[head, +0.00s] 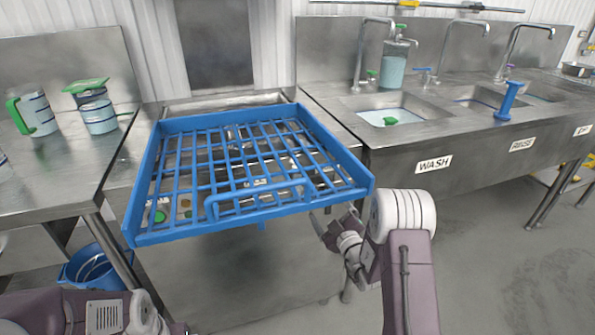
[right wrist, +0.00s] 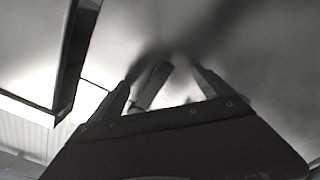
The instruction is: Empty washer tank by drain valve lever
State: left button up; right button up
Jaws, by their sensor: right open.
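The washer tank (head: 230,275) is a steel box at the left centre of the head view. A blue slatted rack (head: 150,239) with a front handle covers its top, and the interior shows only through the slats. My right gripper (head: 330,221) is open in front of the tank's right front corner, just below the rack's edge. In the right wrist view my gripper (right wrist: 165,76) has its fingers apart, with a short dark bar (right wrist: 152,86) between them. I cannot tell whether this bar is the drain valve lever. No lever is clear in the head view. My left gripper is out of view.
A steel sink counter with a WASH label (head: 433,163) stands close on the right. A steel table with a green-handled jug (head: 40,112) and a lidded container (head: 98,115) stands left. A blue bucket (head: 92,268) sits below it.

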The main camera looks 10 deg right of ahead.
jog(key=s, duration=0.8)
jog(key=shift+d, duration=0.35)
